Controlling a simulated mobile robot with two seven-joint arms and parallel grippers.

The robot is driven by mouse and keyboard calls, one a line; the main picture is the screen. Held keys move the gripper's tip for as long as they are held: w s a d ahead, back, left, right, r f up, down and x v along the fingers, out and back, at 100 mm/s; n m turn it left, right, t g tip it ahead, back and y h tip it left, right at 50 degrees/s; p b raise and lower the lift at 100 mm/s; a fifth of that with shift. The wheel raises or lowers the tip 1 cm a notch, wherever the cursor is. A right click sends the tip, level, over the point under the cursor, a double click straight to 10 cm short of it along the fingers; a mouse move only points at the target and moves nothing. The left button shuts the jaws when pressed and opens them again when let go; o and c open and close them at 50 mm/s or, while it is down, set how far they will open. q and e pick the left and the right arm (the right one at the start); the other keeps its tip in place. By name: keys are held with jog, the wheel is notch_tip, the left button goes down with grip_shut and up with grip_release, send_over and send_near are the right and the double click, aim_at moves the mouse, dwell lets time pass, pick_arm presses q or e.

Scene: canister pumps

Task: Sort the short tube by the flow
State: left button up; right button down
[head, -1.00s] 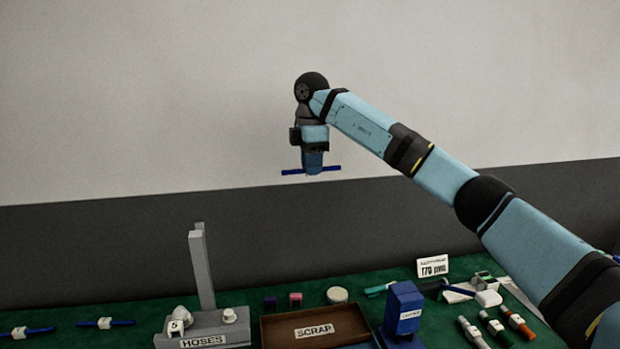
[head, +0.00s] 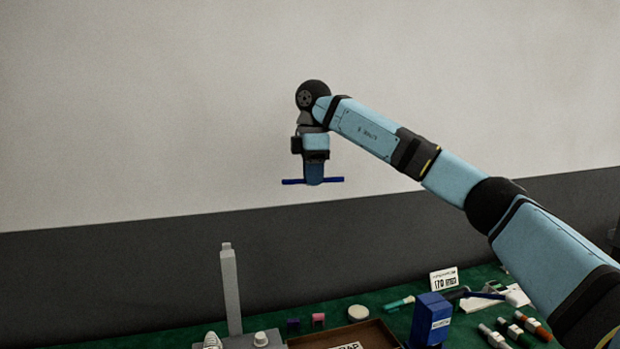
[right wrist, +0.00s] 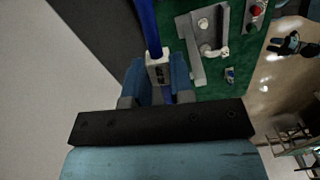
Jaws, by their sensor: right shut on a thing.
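My right gripper (head: 314,178) is shut on a short blue tube (head: 335,180), high above the table in front of the wall. The tube lies level, with an end sticking out on each side of the fingers. In the right wrist view the tube (right wrist: 148,22) runs up from between the fingers (right wrist: 155,92), and a white tag (right wrist: 158,70) with unreadable marks sits on it. A grey stand with a tall post (head: 231,290) is at the lower edge, and the brown scrap tray (head: 388,330) is partly cut off. My left gripper is out of view.
A blue box (head: 431,318), a round white piece (head: 358,313), small pink (head: 318,319) and dark blocks, and several coloured cylinders (head: 508,329) are nearby. The air around the gripper is clear.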

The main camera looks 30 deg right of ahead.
jog(key=s+d+f, duration=0.1)
jog(key=s+f, duration=0.2)
jog(key=f, duration=0.7)
jog(key=s+d+f+n, duration=0.1)
jog(key=s+f, duration=0.2)
jog(key=f, duration=0.8)
jog(key=s+d+f, duration=0.1)
jog(key=s+f, duration=0.2)
jog(key=f, duration=0.8)
jog(key=shift+s+n, duration=0.25)
jog(key=shift+n, duration=0.05)
jog(key=shift+r, duration=0.1)
